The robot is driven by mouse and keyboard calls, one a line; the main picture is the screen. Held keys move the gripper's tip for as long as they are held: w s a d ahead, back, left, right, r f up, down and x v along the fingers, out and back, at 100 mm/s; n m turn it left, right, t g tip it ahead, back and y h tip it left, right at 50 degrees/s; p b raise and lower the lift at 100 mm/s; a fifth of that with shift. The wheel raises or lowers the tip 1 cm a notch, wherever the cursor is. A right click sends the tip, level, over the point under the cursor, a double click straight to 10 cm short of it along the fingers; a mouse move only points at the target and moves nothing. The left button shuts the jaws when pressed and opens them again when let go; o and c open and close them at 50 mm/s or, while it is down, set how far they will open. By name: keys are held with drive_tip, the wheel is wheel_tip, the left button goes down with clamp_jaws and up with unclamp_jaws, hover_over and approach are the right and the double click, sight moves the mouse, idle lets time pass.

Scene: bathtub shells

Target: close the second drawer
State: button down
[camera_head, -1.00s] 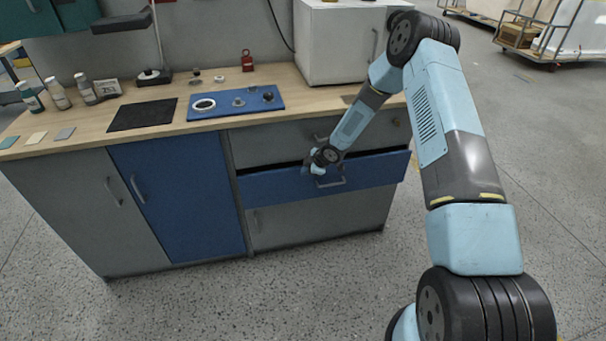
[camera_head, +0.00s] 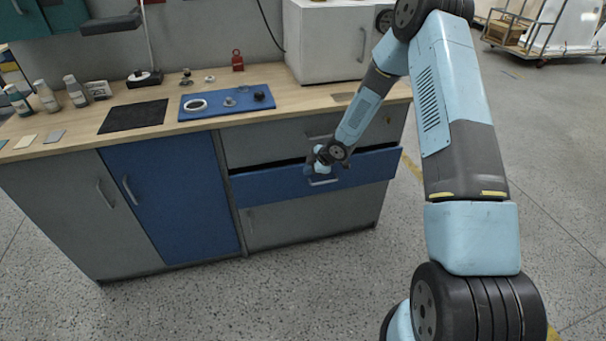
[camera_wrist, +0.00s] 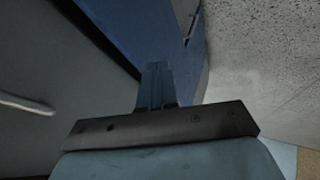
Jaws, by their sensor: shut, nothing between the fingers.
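The second drawer (camera_head: 265,188) has a blue front and sits below a grey top drawer (camera_head: 265,145). It stands partly open, with a dark gap along its top edge. Its handle (camera_head: 323,182) is a pale bar. My gripper (camera_head: 313,167) is shut and empty at the upper part of the blue front, just above the handle. In the wrist view the closed fingers (camera_wrist: 155,85) lie against or very near the blue front (camera_wrist: 115,30). I cannot tell whether they touch it.
A grey bottom drawer (camera_head: 310,215) is shut below. A blue cabinet door (camera_head: 175,195) is shut on the left. The worktop (camera_head: 215,122) holds a blue tray (camera_head: 228,110), a black mat and bottles. A white box (camera_head: 325,45) stands at the back. The floor in front is clear.

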drive_tip(key=s+d+r+m+t+h, duration=0.1)
drive_tip(key=s+d+r+m+h, duration=0.3)
drive_tip(key=r, duration=0.7)
drive_tip(key=s+d+r+m+h, duration=0.1)
drive_tip(key=s+d+r+m, duration=0.15)
drive_tip(key=d+r, duration=0.65)
drive_tip(key=s+d+r+m+t+h, duration=0.1)
drive_tip(key=s+d+r+m+h, duration=0.2)
drive_tip(key=r, duration=1)
drive_tip(key=s+d+r+m, duration=0.2)
drive_tip(key=s+r, duration=0.3)
drive_tip(key=s, duration=0.2)
drive_tip(key=s+d+r+m, duration=0.25)
drive_tip(key=s+r, duration=0.25)
drive_tip(key=s, duration=0.3)
drive_tip(key=s+a+r+m+y, duration=0.1)
drive_tip(key=s+m, duration=0.1)
drive_tip(key=s, duration=0.6)
drive_tip(key=s+r+m+g+y, duration=0.1)
drive_tip(key=s+r+m, duration=0.1)
drive_tip(key=s, duration=0.6)
drive_tip(key=shift+s+a+r+m, duration=0.3)
drive_tip(key=shift+s+a+m, duration=0.1)
drive_tip(key=shift+m, duration=0.3)
